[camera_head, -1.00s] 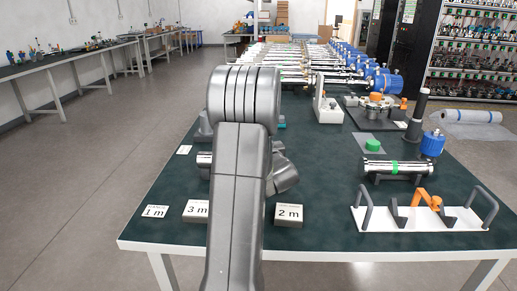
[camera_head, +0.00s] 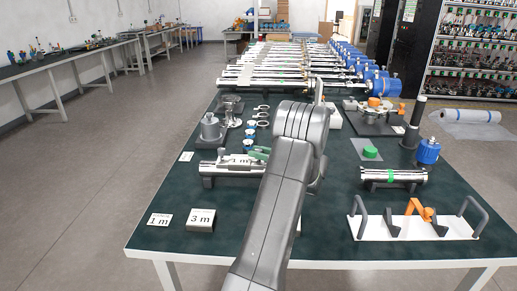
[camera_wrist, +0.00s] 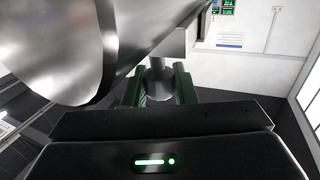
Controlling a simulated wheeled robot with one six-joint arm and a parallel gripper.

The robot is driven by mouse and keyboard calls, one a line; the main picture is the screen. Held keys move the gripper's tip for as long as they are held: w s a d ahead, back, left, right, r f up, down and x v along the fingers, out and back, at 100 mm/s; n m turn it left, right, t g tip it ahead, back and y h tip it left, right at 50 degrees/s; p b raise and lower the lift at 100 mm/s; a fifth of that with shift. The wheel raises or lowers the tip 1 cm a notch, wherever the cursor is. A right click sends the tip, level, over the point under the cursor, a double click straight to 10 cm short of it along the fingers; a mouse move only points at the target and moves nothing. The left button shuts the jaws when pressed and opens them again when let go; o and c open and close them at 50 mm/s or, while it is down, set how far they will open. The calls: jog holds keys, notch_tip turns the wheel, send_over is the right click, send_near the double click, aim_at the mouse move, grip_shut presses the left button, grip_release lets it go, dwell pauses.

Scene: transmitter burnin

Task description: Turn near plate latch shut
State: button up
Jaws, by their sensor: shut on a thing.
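My gripper (camera_wrist: 158,82) shows in the wrist view, its dark green fingers closed on both sides of a short round metal stub (camera_wrist: 157,88). The stub hangs below a pale block (camera_wrist: 170,45). A large shiny metal cylinder (camera_wrist: 60,45) fills the upper left of that view, very close to the gripper. I cannot tell from this view whether the stub is the plate latch or how far it is turned. A white upright plate (camera_head: 335,119) shows only in part behind my arm.
A white plate (camera_head: 400,232) with grey handles and an orange lever (camera_head: 420,208) lies at front right. A metal cylinder with a green band (camera_head: 392,176) rests behind it. Another metal cylinder (camera_head: 228,168) lies left of my arm.

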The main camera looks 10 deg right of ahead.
jog(key=shift+r+n+g+y, duration=0.15)
jog(key=shift+n+g+y, duration=0.5)
jog(key=shift+g, duration=0.25)
jog(key=shift+n+g+p, duration=0.25)
jog(key=shift+g+p, duration=0.05)
jog(key=o, duration=1)
jog(key=v, duration=1.2)
jog(key=shift+w, duration=0.1)
